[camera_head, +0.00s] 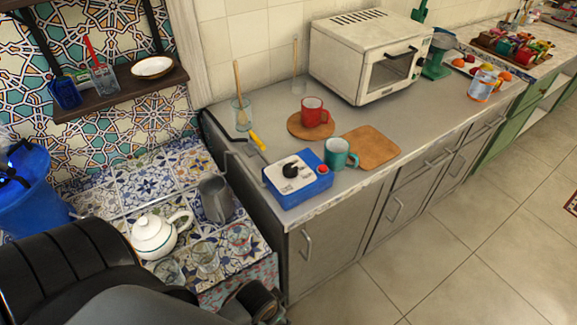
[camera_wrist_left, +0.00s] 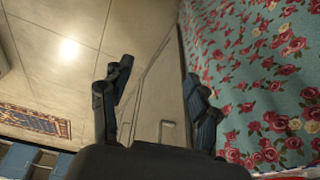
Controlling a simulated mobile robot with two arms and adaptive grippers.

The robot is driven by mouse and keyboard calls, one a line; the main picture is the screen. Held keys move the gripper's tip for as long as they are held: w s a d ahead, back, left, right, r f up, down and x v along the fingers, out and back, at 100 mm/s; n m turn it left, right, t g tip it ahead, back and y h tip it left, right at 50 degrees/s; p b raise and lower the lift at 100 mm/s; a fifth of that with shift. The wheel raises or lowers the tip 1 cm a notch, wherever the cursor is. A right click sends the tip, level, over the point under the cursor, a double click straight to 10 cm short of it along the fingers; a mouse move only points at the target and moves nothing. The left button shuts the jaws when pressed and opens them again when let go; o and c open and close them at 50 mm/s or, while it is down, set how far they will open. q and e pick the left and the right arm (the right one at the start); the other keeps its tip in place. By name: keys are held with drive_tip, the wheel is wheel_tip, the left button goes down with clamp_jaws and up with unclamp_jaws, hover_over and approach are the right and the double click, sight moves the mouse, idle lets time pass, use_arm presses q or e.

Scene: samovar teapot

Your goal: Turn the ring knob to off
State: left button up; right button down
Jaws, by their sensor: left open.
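A blue box with a white top (camera_head: 306,186) sits on the grey counter, near its left front corner. A black knob (camera_head: 290,170) stands on the white top; its ring shape and setting are too small to make out. A red button (camera_head: 323,169) is at the box's right side. My left arm comes in from the lower left, and part of my left gripper (camera_head: 258,302) shows low, below and left of the box and apart from it. In the left wrist view my left gripper (camera_wrist_left: 155,95) is open and empty, with floor and flowered cloth beyond. My right gripper is not in view.
A teal mug (camera_head: 340,154) stands close right of the box, with a red mug (camera_head: 313,112) behind. A yellow-handled tool (camera_head: 257,140) lies behind it. A white teapot (camera_head: 153,237), grey pitcher (camera_head: 215,199) and glasses (camera_head: 205,255) stand on the tiled table at left.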

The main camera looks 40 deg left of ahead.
use_arm(q)
wheel_tip(320, 180, up, 15)
drive_tip(key=w+t+b, duration=0.1)
drive_tip(key=w+t, duration=0.1)
drive_tip(key=w+r+m+t, duration=0.55)
drive_tip(key=w+r, duration=0.35)
drive_tip(key=w, duration=0.3)
drive_tip(key=w+r+m+t, duration=0.55)
drive_tip(key=w+r, duration=0.25)
drive_tip(key=w, duration=0.3)
drive_tip(key=w+d+r+m+g+h, duration=0.25)
drive_tip(key=d+r+m+h, duration=0.4)
drive_tip(key=m, duration=0.65)
drive_tip(key=w+d+r+m+g+h, duration=0.1)
drive_tip(key=w+d+r+m+h, duration=0.25)
drive_tip(key=r+m+h, duration=0.6)
drive_tip(key=m+g+y, duration=1.2)
drive_tip(key=m, duration=0.7)
approach(290, 167)
drive_tip(key=shift+n, duration=0.25)
drive_tip(key=p+x, duration=0.3)
drive_tip(key=x, duration=0.5)
drive_tip(key=shift+d+f, duration=0.1)
drive_tip(key=shift+f, duration=0.2)
